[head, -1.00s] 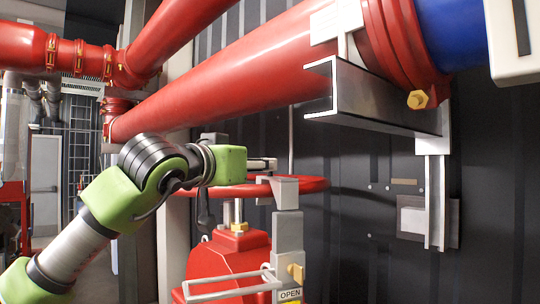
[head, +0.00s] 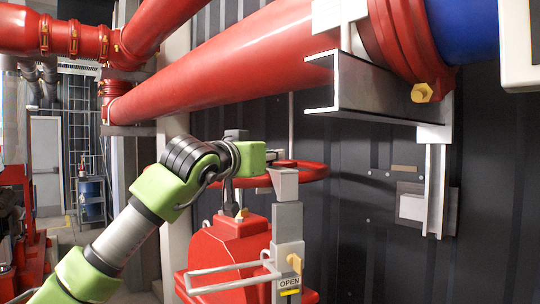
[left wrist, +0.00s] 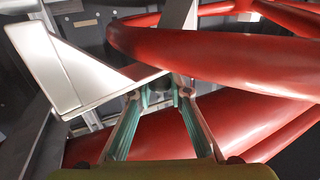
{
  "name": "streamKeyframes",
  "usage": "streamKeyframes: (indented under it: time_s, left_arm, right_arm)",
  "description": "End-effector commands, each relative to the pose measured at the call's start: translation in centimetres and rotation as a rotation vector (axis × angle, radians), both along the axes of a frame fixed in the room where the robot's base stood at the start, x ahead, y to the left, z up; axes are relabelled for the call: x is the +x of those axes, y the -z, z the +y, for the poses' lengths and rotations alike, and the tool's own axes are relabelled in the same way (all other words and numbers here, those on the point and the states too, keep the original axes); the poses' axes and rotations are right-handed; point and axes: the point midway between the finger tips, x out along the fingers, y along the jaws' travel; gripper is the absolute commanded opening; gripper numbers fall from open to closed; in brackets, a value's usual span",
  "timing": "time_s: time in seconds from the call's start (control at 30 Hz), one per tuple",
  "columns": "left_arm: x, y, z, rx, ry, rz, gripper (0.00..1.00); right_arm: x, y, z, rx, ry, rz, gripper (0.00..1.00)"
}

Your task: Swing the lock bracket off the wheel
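The red handwheel (head: 312,172) lies level above the red valve body (head: 228,250). The grey lock bracket (head: 284,190) stands upright in front of it, and its bent top overlaps the wheel's near rim. My left gripper (head: 274,155) is behind the bracket top, partly hidden by it and my arm. In the left wrist view, the fingers (left wrist: 163,98) with teal pads are spread, with nothing clearly between them. The pale bracket plate (left wrist: 85,75) is just left of the fingertips, and the wheel rim (left wrist: 215,55) crosses close beyond them. I cannot tell whether they touch. My right gripper is not in view.
A large red pipe (head: 230,75) and a dark steel beam (head: 375,100) run above the wheel. A pale bent rod handle (head: 230,282) and an OPEN label (head: 289,283) are at the bracket's lower part. A dark panelled wall (head: 370,260) stands behind.

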Motion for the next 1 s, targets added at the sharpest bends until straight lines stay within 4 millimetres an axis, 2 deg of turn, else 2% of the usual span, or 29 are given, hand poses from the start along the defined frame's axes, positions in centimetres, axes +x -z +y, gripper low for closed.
streamKeyframes:
  time_s: [0.17, 0.37, 0.8, 1.0]
  left_arm:
    - [-0.2, -0.1, 0.0, 0.006, -0.001, -0.018, 0.0]
    - [-0.9, -0.7, -0.1, 0.032, -0.002, -0.098, 0.0]
    - [-4.0, -2.5, -1.2, 0.129, -0.002, -0.4, 0.0]
    - [-5.3, -3.2, -1.6, 0.163, -0.001, -0.509, 0.0]
  right_arm:
    - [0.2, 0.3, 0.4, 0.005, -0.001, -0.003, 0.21]
    - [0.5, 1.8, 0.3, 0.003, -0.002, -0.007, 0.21]
    - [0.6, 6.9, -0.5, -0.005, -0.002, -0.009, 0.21]
    - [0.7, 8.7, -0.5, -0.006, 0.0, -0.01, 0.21]
